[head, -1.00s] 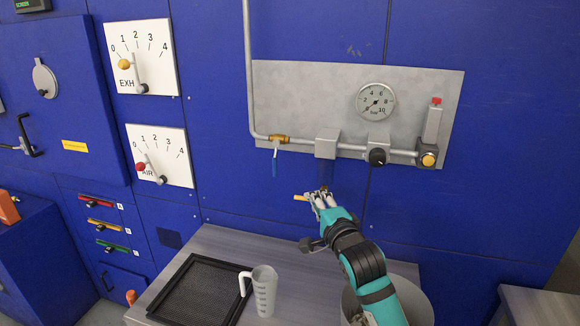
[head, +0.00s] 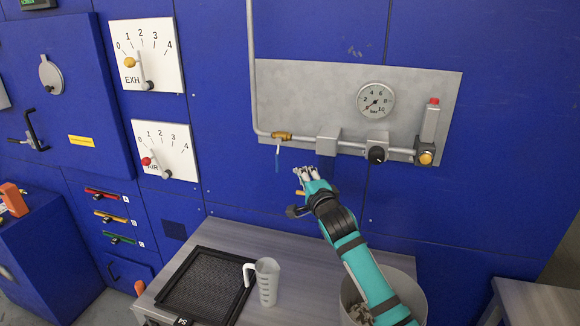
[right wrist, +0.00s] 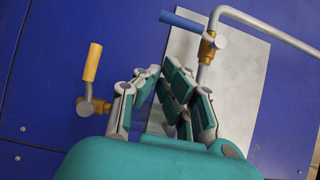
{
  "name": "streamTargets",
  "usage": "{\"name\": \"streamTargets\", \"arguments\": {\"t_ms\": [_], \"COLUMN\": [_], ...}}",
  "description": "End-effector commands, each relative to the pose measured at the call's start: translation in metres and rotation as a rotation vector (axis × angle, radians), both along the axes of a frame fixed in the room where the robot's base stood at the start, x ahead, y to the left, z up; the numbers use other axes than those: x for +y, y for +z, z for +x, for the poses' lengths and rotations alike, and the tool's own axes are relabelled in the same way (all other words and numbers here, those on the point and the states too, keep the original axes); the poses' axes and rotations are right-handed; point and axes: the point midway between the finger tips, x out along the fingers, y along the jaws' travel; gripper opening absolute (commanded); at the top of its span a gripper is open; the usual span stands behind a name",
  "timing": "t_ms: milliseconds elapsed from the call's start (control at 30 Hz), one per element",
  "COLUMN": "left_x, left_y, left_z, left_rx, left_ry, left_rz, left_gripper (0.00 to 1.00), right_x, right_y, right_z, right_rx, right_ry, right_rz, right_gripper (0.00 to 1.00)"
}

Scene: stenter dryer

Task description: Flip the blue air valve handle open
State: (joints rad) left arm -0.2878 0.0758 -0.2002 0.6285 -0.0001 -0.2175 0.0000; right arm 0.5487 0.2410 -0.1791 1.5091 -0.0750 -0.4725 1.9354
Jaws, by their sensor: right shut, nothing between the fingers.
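The blue air valve handle (head: 277,159) hangs straight down from a brass valve body (head: 281,136) on the grey pipe. In the right wrist view the blue handle (right wrist: 184,23) lies at the top, beyond the fingertips, beside its brass body (right wrist: 207,48). My right gripper (head: 302,172) is just right of and slightly below the blue handle, apart from it. Its fingers (right wrist: 162,72) are shut and empty. My left gripper is not in view.
A yellow-handled valve (right wrist: 92,63) is close to the fingers, mostly hidden behind my gripper in the head view. A gauge (head: 375,100) and black knob (head: 376,155) are to the right. Below, a table holds a black tray (head: 167,290) and measuring jug (head: 266,283).

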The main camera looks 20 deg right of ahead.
Motion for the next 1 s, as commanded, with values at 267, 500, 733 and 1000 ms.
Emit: {"name": "streamTargets", "arguments": {"t_ms": [267,500,733,1000], "left_x": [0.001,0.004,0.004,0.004], "left_y": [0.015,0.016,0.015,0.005], "left_z": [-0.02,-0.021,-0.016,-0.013], "left_rx": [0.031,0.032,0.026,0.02], "left_ry": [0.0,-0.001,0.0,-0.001], "left_rz": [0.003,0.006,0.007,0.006], "left_gripper": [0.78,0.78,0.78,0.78], "right_x": [0.024,0.028,0.028,0.02], "right_y": [0.001,0.0,-0.001,-0.005], "right_z": [0.028,0.032,0.032,0.033], "right_rx": [0.001,0.0,0.0,-0.025], "right_ry": [0.0,0.0,0.0,-0.001], "right_rz": [0.0,0.0,0.001,0.038], "right_gripper": [0.0,0.0,0.0,0.0]}}
